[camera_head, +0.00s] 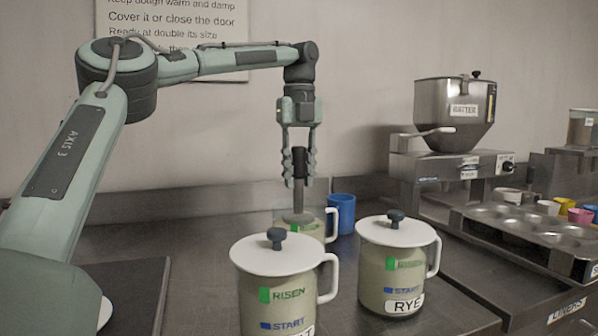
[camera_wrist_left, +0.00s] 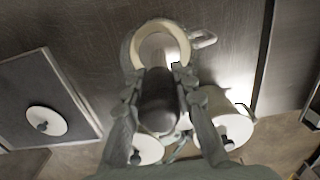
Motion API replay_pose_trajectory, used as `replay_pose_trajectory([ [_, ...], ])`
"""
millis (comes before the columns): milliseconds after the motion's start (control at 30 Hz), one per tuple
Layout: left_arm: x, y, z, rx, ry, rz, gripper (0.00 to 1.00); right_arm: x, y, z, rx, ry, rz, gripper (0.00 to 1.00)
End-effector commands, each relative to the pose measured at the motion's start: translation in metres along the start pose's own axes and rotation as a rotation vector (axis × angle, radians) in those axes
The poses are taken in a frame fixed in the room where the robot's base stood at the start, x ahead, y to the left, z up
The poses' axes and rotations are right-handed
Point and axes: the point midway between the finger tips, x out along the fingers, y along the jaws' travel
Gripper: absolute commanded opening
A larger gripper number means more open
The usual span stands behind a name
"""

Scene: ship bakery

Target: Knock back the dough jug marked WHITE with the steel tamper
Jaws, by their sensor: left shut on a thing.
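My left gripper (camera_head: 300,172) is shut on the dark handle of the steel tamper (camera_head: 298,201), which hangs upright below it. The tamper's round foot is at the mouth of the lidless back jug (camera_head: 312,230); I cannot tell how far inside it is. The left wrist view shows this jug's pale rim (camera_wrist_left: 183,38) just past the tamper handle (camera_wrist_left: 160,100). The back jug's name label is hidden behind a lidded front jug (camera_head: 277,290), whose own label is cut off. A lidded jug marked RYE (camera_head: 398,270) stands right. My right gripper is out of view.
A blue cup (camera_head: 342,212) stands behind the jugs. A loose white lid (camera_wrist_left: 46,121) lies on a dark board (camera_wrist_left: 72,88) at left. The batter hopper (camera_head: 455,110) and a muffin tin (camera_head: 510,225) are at right.

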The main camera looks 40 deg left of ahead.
Motion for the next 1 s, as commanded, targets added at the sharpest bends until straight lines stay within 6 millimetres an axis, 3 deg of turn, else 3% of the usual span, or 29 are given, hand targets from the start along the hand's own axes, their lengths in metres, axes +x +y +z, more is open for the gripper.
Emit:
replay_pose_trajectory([
  [433, 0.011, 0.0, 0.0, 0.001, 0.002, 0.0, 0.0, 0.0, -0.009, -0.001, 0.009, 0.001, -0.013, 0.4],
  [1000, 0.023, 0.0, -0.001, 0.001, 0.002, 0.001, 0.0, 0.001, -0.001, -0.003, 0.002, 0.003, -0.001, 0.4],
])
